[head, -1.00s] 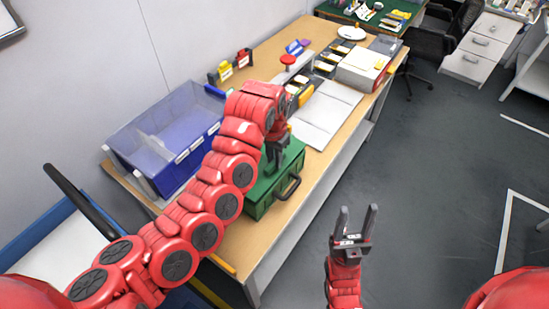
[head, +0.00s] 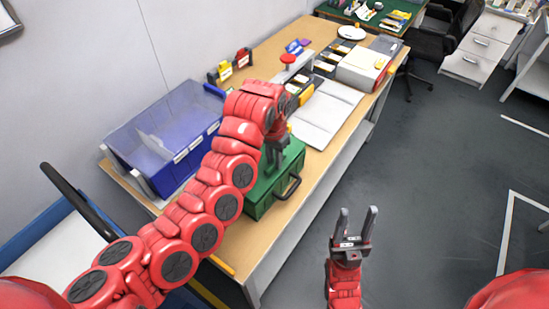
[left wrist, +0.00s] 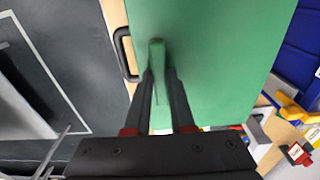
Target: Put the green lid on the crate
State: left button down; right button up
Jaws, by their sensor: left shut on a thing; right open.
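The green lid (head: 292,159) is flat and lies level over the green crate (head: 262,203), which has a black side handle. No gap shows between lid and crate, but my arm hides much of them, so I cannot tell if the lid is fully seated. My left gripper (head: 274,157) points down at the lid. In the left wrist view its fingers (left wrist: 158,88) are shut on the green grip standing up from the lid (left wrist: 215,60). My right gripper (head: 357,215) is open and empty, over the floor right of the table.
A blue bin (head: 170,135) stands on the wooden table (head: 262,58) left of the crate. A white sheet (head: 325,112), a red button (head: 288,60) and a white-red box (head: 362,68) lie behind it.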

pick_arm(q)
jog(key=shift+f+b, duration=0.65)
jog(key=shift+f, duration=0.25)
jog(key=c, duration=0.7)
grip_release()
jog(key=r+p, duration=0.5)
jog(key=p, duration=0.1)
jog(key=r+p, duration=0.6)
jog(key=s+r+p, duration=0.1)
jog(key=r+p, duration=0.5)
jog(key=shift+a+r, duration=0.2)
jog(key=shift+a, duration=0.15)
jog(key=shift+w, duration=0.1)
